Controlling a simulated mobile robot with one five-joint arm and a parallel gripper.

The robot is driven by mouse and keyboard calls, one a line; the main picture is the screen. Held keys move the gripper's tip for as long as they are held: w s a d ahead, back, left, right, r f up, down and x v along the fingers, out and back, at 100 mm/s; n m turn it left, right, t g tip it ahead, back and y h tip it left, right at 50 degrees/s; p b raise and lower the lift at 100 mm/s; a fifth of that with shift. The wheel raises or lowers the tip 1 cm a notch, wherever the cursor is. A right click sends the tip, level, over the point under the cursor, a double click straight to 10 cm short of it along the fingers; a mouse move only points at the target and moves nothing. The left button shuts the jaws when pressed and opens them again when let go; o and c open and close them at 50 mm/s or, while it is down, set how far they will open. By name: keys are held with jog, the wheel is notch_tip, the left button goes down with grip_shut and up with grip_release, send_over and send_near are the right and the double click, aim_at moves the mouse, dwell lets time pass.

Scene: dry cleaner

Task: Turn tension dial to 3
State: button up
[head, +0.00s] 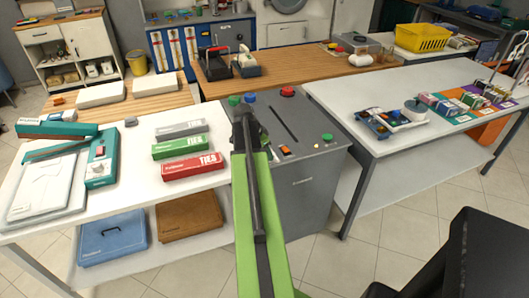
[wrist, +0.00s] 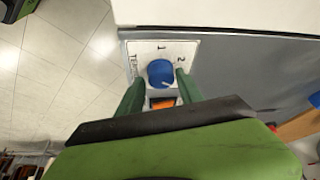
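The tension dial is a round blue knob (wrist: 160,73) on a white plate (wrist: 138,49) in the wrist view. The plate shows 1 above the knob, 2 at its upper right and partly hidden lettering at the left. A pale mark on the knob points to the lower right. No 3 is readable; the right finger covers part of that side. My gripper (wrist: 159,78) is open, with one green finger on each side of the knob; I cannot tell whether they touch it. In the head view my green arm reaches to the grey machine (head: 305,185).
An orange part (wrist: 162,103) lies below the knob between the fingers. The machine's top carries a red button (head: 288,91), a slot and small controls. A white table (head: 150,140) with coloured boxes stands left, and a grey table (head: 375,92) stands right.

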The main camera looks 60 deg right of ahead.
jog(key=shift+o, duration=1.2)
jog(key=shift+w, duration=0.1)
jog(key=p+v, duration=1.6)
jog(key=v, duration=0.1)
jog(key=shift+r, duration=0.15)
